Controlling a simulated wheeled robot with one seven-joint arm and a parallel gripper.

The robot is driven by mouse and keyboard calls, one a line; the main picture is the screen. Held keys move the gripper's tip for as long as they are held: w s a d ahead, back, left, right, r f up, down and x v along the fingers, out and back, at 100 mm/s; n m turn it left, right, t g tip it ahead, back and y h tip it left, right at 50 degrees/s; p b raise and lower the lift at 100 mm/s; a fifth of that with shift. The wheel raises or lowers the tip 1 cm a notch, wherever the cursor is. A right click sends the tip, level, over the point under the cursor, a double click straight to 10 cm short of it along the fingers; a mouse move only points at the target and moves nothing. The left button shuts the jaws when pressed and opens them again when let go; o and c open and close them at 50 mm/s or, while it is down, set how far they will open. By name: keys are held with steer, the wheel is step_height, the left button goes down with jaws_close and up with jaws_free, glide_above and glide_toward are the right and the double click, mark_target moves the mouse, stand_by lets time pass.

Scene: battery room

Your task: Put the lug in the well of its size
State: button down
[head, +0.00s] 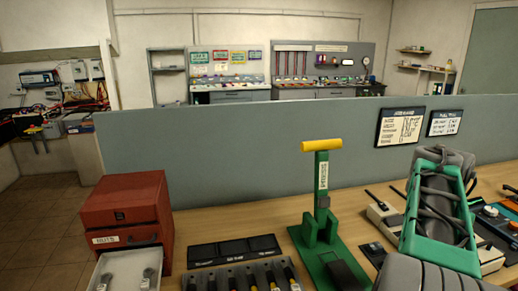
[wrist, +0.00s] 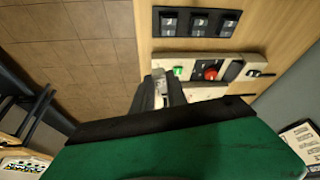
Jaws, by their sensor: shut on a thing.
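My gripper (wrist: 163,92) shows in the wrist view, its two grey fingers closed on a small grey metal piece, the lug (wrist: 158,74). Much of the lug is hidden between the fingers, so its size is unclear. The gripper is over the bench's front edge, with tiled floor to its left. In the head view a black tray with three sections (head: 235,249) lies on the bench. My gripper's fingers do not show there.
A red cabinet (head: 125,210) stands at left, with grey lugs (head: 147,279) in its open pale drawer (head: 124,262). A green press with a yellow handle (head: 322,185) stands mid-bench. A pale board with a red knob (wrist: 211,73) lies near my gripper. A grey partition (head: 240,150) backs the bench.

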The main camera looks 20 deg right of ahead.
steer(key=w+a+f+n+t+y, duration=0.1)
steer(key=w+a+f+n, duration=0.25)
steer(key=a, duration=0.25)
steer(key=w+a+f+n+t, duration=0.1)
steer(key=w+a+f+n, duration=0.15)
steer(key=w+a, duration=0.35)
steer(key=w+a+f+n+t+y, duration=0.1)
steer(key=w+a+f+n, duration=0.25)
steer(key=a, duration=0.35)
steer(key=w+a+r+n+y, duration=0.1)
steer(key=w+a+n, duration=0.15)
steer(key=a, duration=0.95)
steer(key=w+a+r+n+y, duration=0.15)
steer(key=a+n, duration=0.25)
steer(key=a, duration=0.8)
steer(key=s+f, duration=0.4)
steer(key=f, duration=0.1)
steer(key=shift+t+p, duration=0.35)
steer(key=shift+t, duration=0.05)
steer(key=shift+s+r, duration=0.1)
